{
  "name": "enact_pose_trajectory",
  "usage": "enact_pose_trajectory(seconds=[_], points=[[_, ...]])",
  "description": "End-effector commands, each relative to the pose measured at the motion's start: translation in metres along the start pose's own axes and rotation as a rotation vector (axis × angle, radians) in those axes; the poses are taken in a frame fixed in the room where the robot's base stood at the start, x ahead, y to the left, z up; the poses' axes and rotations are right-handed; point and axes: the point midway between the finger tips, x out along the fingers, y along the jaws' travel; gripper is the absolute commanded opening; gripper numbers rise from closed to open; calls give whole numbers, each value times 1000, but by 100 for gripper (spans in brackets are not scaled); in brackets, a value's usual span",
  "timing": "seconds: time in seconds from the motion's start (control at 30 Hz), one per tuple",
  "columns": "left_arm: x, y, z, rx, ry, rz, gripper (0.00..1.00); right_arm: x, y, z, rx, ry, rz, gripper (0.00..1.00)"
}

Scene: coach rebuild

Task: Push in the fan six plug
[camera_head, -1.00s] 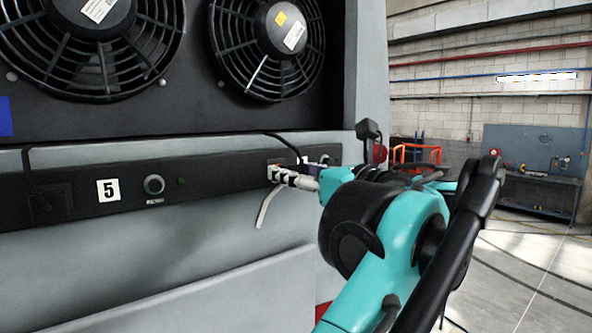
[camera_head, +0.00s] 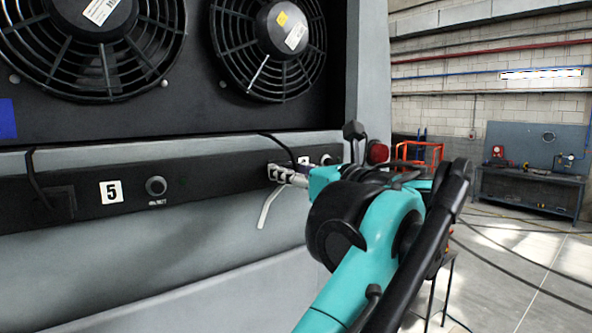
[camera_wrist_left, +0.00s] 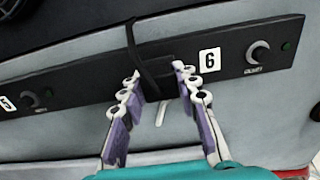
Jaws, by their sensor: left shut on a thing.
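The black fan six plug (camera_wrist_left: 163,72) sits at the dark panel left of the number 6 label (camera_wrist_left: 210,60), with a black cable (camera_wrist_left: 134,45) rising from it. My left gripper (camera_wrist_left: 158,78) has its white, purple-padded fingers on both sides of the plug and is shut on it. In the head view my left gripper (camera_head: 276,173) is at the panel, and its fingers and wrist hide most of the plug. How deep the plug sits in its socket cannot be told. My right gripper is in neither view.
The number 5 label (camera_head: 111,192) and a round knob (camera_head: 156,187) are on the panel to the left. Two large fans (camera_head: 268,45) are above it. A pale strip (camera_head: 268,208) hangs below the gripper. A workbench (camera_head: 530,185) stands far right, beyond open floor.

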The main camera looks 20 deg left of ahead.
Motion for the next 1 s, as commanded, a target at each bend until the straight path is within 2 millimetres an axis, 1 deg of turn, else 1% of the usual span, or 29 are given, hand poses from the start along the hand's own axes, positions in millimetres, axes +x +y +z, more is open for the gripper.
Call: enact_pose_trajectory(seconds=[0.17,0.2,0.23,0.53,0.63,0.77,1.0], points=[[0,0,3,1,-9,0,0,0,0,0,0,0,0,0],[0,0,3,1,-8,0,40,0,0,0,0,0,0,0],[0,0,3,1,-8,0,47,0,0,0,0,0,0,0],[-1,0,2,1,-6,0,47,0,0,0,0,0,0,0],[-8,0,2,0,-5,-1,47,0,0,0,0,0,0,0],[-30,-1,1,0,-5,-5,47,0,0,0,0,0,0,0],[-83,-2,1,1,-5,-6,47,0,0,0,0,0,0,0]])
